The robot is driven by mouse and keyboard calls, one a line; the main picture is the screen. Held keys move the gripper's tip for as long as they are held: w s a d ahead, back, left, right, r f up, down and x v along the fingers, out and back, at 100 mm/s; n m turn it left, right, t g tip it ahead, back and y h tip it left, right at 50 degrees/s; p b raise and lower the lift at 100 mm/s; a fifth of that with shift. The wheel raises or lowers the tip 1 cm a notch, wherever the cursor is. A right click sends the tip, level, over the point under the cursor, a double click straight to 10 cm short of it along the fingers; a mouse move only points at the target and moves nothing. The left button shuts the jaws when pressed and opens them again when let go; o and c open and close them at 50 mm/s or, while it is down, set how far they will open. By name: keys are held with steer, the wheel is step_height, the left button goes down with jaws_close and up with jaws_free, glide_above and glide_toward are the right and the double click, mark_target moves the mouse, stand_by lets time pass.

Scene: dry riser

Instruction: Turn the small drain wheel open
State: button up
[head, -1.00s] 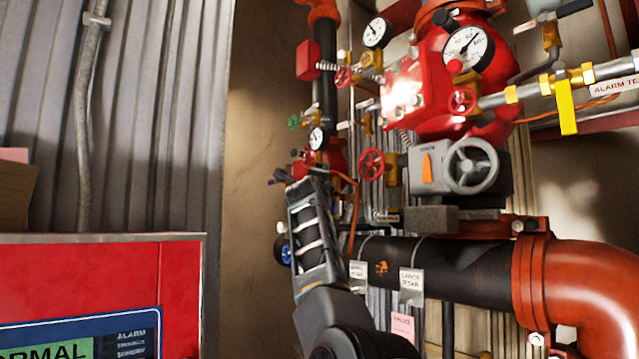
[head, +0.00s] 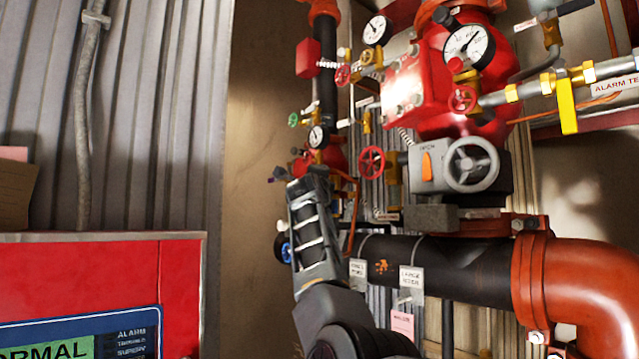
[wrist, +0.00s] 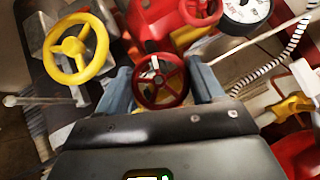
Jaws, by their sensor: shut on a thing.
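A small red spoked wheel (wrist: 160,82) sits between the two fingers of my gripper (wrist: 163,77) in the wrist view. One blue-grey finger is at each side of its rim, and the gripper is shut on it. The wheel's lower edge is close to the dark gripper body. In the head view my arm reaches up to the red valve group left of centre, and my gripper (head: 302,172) is small there. The held wheel is hard to make out in that view, partly covered by the gripper and nearby fittings.
A yellow wheel (wrist: 76,48) is close to the left finger. Another red wheel (wrist: 200,10) and a gauge (wrist: 246,8) are above. In the head view, a grey handwheel (head: 472,165) and a red wheel (head: 371,162) stand right of my arm. A dark pipe (head: 460,268) runs low.

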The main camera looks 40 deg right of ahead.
steer(key=shift+r+y, duration=0.1)
steer(key=shift+y, duration=0.2)
steer(key=n+g+y+p, duration=0.1)
steer(key=n+p, duration=0.1)
steer(key=p, duration=0.1)
steer(key=shift+r, duration=0.15)
steer(key=shift+f+n+g+y+p, duration=0.2)
steer(key=shift+n+g+y+p, duration=0.6)
steer(key=shift+n, duration=0.5)
steer(key=shift+g, duration=0.3)
steer(key=o, duration=1)
steer(key=b+v, duration=0.3)
steer(key=v, duration=0.4)
steer(key=shift+s, duration=0.35)
